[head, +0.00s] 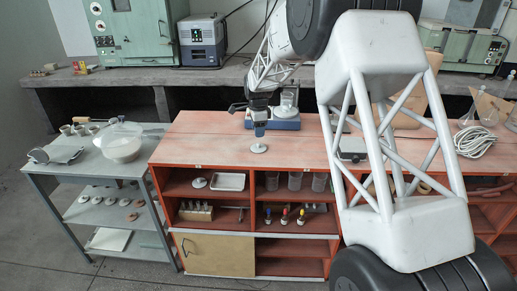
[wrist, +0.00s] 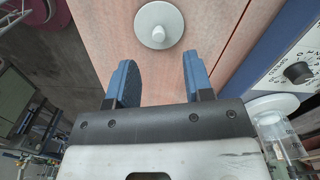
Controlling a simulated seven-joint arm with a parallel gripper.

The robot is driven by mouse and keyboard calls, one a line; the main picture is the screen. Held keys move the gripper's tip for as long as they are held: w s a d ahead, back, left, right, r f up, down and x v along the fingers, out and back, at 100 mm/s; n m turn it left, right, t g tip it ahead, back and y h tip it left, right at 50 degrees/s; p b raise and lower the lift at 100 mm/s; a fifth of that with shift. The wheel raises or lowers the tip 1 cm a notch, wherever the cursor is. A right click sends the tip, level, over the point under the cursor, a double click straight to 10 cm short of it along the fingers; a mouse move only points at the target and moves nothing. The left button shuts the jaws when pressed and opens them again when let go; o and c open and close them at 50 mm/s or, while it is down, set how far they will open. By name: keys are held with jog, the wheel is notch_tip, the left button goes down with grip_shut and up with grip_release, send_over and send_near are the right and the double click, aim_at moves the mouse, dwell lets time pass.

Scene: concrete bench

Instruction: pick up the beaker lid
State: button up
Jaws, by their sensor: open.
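A pale grey round lid with a knob in its middle (head: 258,148) lies flat on the reddish wooden bench top, near its front edge. In the wrist view the lid (wrist: 158,26) lies beyond my fingertips, roughly in line with the gap between them. My gripper (head: 259,131) points down above the bench, close over the lid in the head view. In the wrist view my gripper (wrist: 158,72) has its two blue fingers spread with nothing between them. The exact height above the lid is hard to tell.
A blue-and-white device (head: 285,122) with a glass beaker (wrist: 279,130) on it stands close beside my gripper. A grey cart (head: 95,150) with a white bowl stands at the left. The bench top (head: 200,140) left of the lid is clear.

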aim_at(259, 146)
jog(key=shift+f, duration=0.7)
jog(key=shift+f, duration=0.1)
jog(key=shift+d+f, duration=0.1)
jog(key=shift+f, duration=2.4)
jog(key=shift+c, duration=0.4)
grip_shut()
